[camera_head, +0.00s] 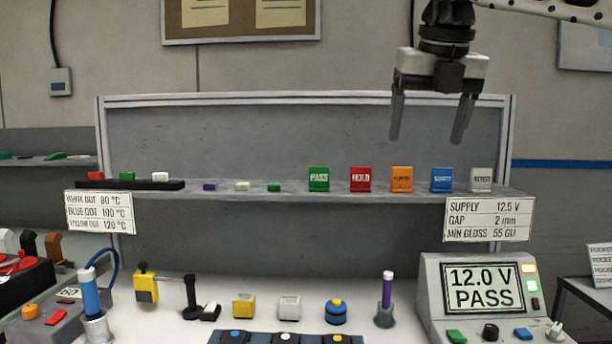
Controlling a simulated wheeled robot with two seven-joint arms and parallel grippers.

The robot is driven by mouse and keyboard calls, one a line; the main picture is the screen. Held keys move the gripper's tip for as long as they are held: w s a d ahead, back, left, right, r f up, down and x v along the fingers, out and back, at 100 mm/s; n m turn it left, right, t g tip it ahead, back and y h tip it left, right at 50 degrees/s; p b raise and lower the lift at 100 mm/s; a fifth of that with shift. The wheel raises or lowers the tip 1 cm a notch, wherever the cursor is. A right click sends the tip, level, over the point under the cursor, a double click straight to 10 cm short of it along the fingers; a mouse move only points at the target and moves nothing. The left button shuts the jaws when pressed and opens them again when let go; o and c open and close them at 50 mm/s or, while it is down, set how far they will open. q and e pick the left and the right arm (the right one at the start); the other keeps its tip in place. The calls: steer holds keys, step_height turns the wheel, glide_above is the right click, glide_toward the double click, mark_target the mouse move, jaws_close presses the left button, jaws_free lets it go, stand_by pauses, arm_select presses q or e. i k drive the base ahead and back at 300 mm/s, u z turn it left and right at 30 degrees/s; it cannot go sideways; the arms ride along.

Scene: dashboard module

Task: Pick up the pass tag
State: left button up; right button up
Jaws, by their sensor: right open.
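The pass tag (319,179) is a green block with "PASS" in white letters. It stands upright on the grey shelf (400,197), left of a red "HOLD" tag (361,179). My right gripper (430,138) hangs pointing down above the shelf, with its two dark fingers spread and nothing between them. It is up and to the right of the pass tag, over the orange and blue tags, and touches none of them. My left gripper is not in view.
Orange (401,179), blue (441,179) and grey (480,179) tags stand in the same row to the right. Small purple, white and green blocks lie to the left. A tester (484,290) reading "12.0 V PASS" stands on the bench below. The space above the tags is free.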

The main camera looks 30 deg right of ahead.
mark_target(319, 176)
steer(key=i, duration=1.1)
